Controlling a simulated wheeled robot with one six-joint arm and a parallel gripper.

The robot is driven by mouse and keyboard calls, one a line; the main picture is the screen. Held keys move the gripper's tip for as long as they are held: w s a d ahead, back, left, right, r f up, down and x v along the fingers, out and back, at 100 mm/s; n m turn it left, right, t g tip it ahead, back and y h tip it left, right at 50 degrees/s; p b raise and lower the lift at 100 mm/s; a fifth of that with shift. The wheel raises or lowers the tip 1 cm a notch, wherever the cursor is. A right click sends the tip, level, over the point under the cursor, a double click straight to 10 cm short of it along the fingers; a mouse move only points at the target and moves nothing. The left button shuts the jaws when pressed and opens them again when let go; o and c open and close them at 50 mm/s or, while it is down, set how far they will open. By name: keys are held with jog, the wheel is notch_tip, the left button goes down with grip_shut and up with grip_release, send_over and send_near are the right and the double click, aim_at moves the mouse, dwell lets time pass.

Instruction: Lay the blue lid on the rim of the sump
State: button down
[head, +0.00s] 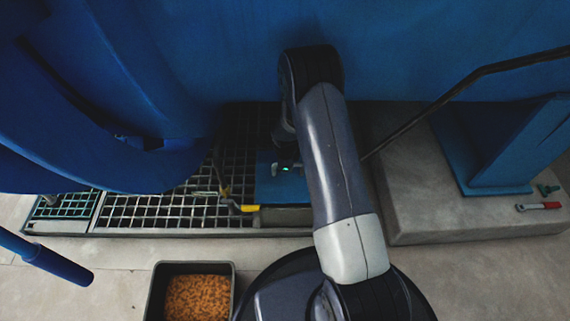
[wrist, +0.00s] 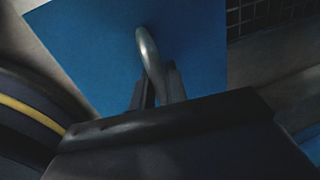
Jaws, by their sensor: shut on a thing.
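The blue lid (head: 268,190) is a flat blue plate in front of the grating, partly covered by my arm. In the wrist view the lid (wrist: 90,45) fills the upper middle, with a curved grey handle (wrist: 149,58) standing up from it. My gripper (wrist: 160,88) is shut on this handle, its two dark fingers around the handle's lower part. In the head view my gripper (head: 286,167) is just above the lid. The sump's rim cannot be made out clearly; the lid and arm cover that spot, so I cannot tell whether the lid touches it.
A metal grating (head: 165,208) lies left of the lid, with a yellow-handled valve (head: 247,208) close beside it. A concrete plinth (head: 420,215) stands right, bearing a red-handled tool (head: 545,206). A dark bin of orange pieces (head: 155,300) is in front. Big blue vessel (head: 430,45) behind.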

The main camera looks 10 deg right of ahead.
aim_at(285, 175)
jog(key=shift+w+f+b, duration=0.1)
jog(key=shift+f+b, duration=0.8)
jog(key=shift+f, duration=0.4)
jog(key=shift+b, duration=0.75)
dwell(1.0)
jog(key=shift+f+b, duration=0.65)
jog(key=shift+f, duration=0.75)
jog(key=c, duration=1.3)
grip_release()
jog(key=shift+c, duration=0.2)
jog(key=shift+f, duration=0.1)
notch_tip(285, 175, up, 11)
jog(key=s+p, duration=0.2)
jog(key=p, duration=0.2)
jog(key=shift+s+a+f+p, duration=0.15)
jog(key=shift+a+p, duration=0.1)
jog(key=shift+p, duration=0.05)
